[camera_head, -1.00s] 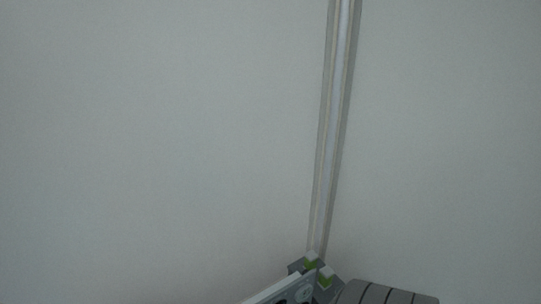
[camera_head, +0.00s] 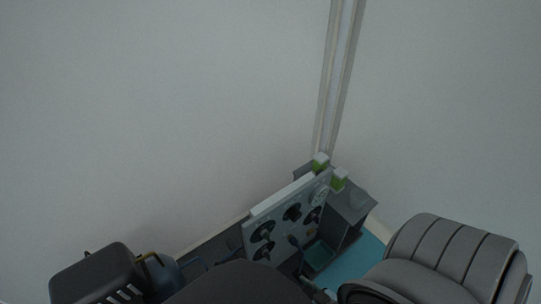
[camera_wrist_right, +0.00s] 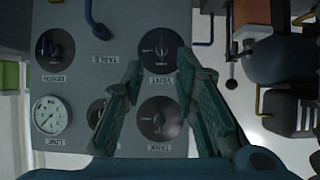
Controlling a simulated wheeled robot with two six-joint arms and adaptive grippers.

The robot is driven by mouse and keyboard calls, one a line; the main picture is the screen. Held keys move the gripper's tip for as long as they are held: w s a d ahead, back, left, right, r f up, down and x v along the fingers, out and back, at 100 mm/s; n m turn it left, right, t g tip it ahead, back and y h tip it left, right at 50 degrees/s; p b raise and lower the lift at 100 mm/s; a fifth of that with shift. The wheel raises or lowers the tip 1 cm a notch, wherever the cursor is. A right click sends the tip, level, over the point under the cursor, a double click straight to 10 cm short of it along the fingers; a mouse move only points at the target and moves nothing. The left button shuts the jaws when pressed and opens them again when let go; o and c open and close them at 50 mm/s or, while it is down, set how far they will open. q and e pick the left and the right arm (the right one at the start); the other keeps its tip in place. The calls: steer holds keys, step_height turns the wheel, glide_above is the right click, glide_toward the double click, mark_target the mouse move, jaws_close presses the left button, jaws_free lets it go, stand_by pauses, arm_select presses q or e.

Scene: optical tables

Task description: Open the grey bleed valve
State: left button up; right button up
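A light grey valve panel (camera_head: 287,205) stands low in the corner in the head view, with several dark round knobs and a gauge. Another knob is partly hidden behind the left-hand finger. I read no bleed label and cannot tell which part is the grey bleed valve. My right gripper (camera_wrist_right: 162,64) is open in front of the panel, its fingers either side of the VENT and TANK knobs, apparently empty. My left gripper is not in view.
A blue lever (camera_wrist_right: 96,20) sits by the TABLE label and a white gauge (camera_wrist_right: 51,115) by LINE. A black vented machine (camera_head: 100,274) is at lower left. Walls meet behind the panel.

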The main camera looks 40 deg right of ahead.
steer(key=w+t+b, duration=0.2)
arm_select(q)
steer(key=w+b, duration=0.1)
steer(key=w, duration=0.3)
arm_select(e)
glide_toward(270, 257)
steer(key=b+x, duration=0.2)
steer(key=x, duration=0.3)
steer(key=shift+s+d, duration=0.1)
steer(key=b+x, duration=0.2)
steer(key=x, duration=0.2)
steer(key=shift+w, duration=0.3)
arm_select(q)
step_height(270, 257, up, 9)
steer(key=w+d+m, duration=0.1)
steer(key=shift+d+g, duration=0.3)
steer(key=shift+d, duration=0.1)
arm_select(e)
steer(key=shift+w, duration=0.2)
jaws_close()
